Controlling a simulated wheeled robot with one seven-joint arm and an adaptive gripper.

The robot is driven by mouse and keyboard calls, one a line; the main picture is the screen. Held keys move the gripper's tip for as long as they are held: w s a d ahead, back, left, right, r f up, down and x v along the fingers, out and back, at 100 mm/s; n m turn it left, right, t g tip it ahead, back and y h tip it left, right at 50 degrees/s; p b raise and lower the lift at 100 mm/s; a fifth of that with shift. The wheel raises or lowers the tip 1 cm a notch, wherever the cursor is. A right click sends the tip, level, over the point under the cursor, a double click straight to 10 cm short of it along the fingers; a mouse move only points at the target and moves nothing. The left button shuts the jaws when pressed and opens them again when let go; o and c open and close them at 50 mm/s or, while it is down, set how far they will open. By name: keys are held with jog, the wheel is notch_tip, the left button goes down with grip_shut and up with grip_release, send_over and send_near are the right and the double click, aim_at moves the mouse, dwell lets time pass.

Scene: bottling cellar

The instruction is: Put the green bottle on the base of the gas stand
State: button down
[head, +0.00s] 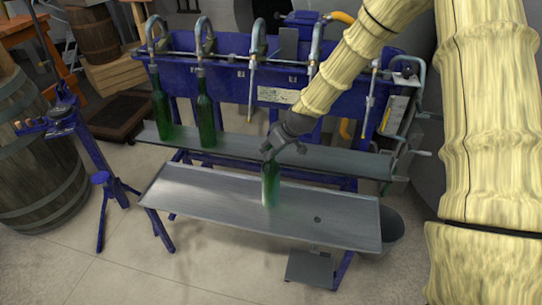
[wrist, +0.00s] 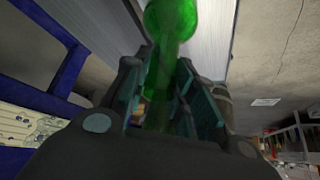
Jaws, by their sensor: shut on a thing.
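The green bottle (head: 270,187) is upright above the front grey tray. I cannot tell whether its bottom touches the tray. My gripper (head: 273,152) is shut on its upper part from above. In the wrist view, the green bottle (wrist: 170,18) runs between the two fingers of my gripper (wrist: 170,85).
Two green bottles (head: 207,118) (head: 160,110) stand on the rear shelf (head: 240,147) under the blue filling machine (head: 230,82). The front tray (head: 335,222) is otherwise bare. A barrel (head: 35,170) stands behind the blue stand. A grey plate (head: 310,268) is low at the front; floor shows at front left.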

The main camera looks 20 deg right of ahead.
jog(key=shift+w+f, duration=0.2)
jog(key=shift+f, duration=1.65)
jog(key=c, duration=1.2)
grip_release()
jog(key=shift+o, duration=0.2)
jog(key=shift+s, duration=0.1)
jog(key=v, duration=1.2)
